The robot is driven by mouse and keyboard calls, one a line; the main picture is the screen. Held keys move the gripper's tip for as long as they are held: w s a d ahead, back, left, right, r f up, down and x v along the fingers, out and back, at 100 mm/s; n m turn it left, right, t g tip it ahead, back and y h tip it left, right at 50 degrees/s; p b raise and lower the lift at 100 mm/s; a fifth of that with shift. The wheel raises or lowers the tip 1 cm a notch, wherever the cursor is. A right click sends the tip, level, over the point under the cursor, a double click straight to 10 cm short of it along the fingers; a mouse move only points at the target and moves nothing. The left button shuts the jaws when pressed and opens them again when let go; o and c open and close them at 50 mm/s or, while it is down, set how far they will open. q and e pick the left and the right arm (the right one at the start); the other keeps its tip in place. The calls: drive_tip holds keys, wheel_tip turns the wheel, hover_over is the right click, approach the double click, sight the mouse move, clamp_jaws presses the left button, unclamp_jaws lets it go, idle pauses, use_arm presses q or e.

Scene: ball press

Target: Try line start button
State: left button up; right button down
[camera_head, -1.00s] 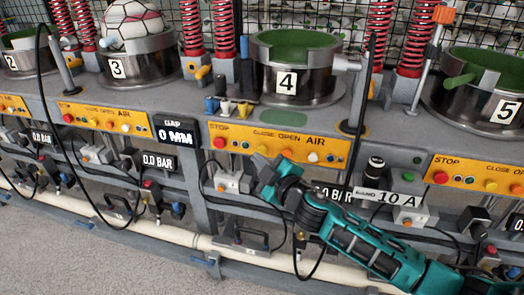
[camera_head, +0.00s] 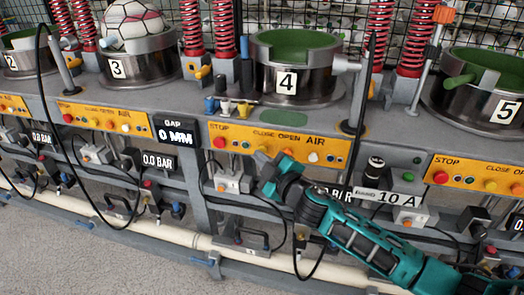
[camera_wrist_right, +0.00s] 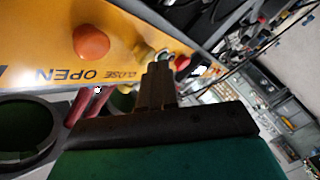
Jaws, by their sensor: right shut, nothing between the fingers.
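A yellow control panel (camera_head: 300,148) sits below station 4, with the words STOP, CLOSE, OPEN and AIR. It carries a red button (camera_head: 219,142) under STOP, an orange button (camera_head: 287,153) and a white button (camera_head: 313,157). I can read no "line start" label. My right gripper (camera_head: 262,158) is shut and empty, at the panel's lower edge between the red and orange buttons. In the right wrist view its closed fingers (camera_wrist_right: 157,82) point at the panel near small yellow-green buttons; an orange button (camera_wrist_right: 91,41) is beside them. Contact cannot be told. My left gripper is out of view.
Metal cup (camera_head: 292,80) number 4 stands above the panel, and cup 3 (camera_head: 140,66) holds a ball (camera_head: 132,22). A black cable (camera_head: 361,90) hangs right of the panel. Similar yellow panels (camera_head: 480,174) flank it. Small boxes and a pale pipe run below.

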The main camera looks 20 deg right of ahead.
drive_tip(key=shift+w+d, duration=0.25)
drive_tip(key=shift+w, duration=0.05)
idle(0.4)
idle(0.3)
drive_tip(key=shift+s+a, duration=0.5)
drive_tip(key=shift+s, duration=0.25)
drive_tip(key=shift+s+a+p, duration=0.2)
drive_tip(key=shift+s+a, duration=0.5)
drive_tip(key=shift+s, duration=0.35)
drive_tip(key=shift+s+a+p, duration=0.2)
drive_tip(key=shift+s+a, duration=0.5)
drive_tip(key=shift+s, duration=0.3)
